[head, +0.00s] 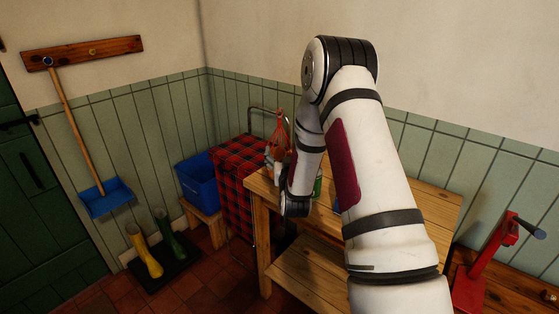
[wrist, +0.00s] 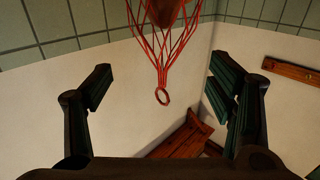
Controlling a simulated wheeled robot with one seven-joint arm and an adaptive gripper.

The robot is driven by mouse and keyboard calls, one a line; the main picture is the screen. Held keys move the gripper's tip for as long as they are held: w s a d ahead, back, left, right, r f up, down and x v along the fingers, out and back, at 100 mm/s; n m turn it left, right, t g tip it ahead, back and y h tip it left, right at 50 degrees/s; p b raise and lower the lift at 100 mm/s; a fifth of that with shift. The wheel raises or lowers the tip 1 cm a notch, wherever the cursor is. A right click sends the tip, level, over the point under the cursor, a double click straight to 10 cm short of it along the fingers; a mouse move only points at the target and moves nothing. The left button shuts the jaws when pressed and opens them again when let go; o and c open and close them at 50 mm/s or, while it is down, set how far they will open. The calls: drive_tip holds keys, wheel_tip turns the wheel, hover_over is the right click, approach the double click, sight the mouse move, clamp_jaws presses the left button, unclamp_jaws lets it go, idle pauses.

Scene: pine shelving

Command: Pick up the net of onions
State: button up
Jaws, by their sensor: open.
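The net of onions shows in the head view as red mesh (head: 278,134) drawn together at the top, at the far left end of the wooden table (head: 262,193); my arm partly hides it. In the wrist view, which looks upside down, its red strings (wrist: 162,50) gather to a small red ring (wrist: 162,96), with a brown onion (wrist: 166,10) at the top edge. My gripper (wrist: 162,88) is open, with dark fingers on both sides of the ring and strings, apart from them. In the head view my arm largely hides the gripper.
A tartan shopping trolley (head: 238,172) and a blue crate (head: 197,180) on a low stool (head: 208,222) stand left of the table. A green item (head: 317,188) shows beside my arm. Boots (head: 144,252) stand on the floor; a red tool (head: 487,258) is at right.

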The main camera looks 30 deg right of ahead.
sight(280, 142)
drive_tip(key=x, duration=0.6)
drive_tip(key=shift+f+x, duration=0.15)
drive_tip(key=shift+x, duration=1.15)
drive_tip(key=shift+f+x, duration=0.15)
drive_tip(key=shift+x, duration=1.1)
drive_tip(key=shift+w+a, duration=0.1)
drive_tip(key=shift+a, duration=0.1)
drive_tip(key=c, duration=1.7)
drive_tip(key=shift+r, duration=0.15)
clamp_jaws()
drive_tip(key=shift+r, duration=0.1)
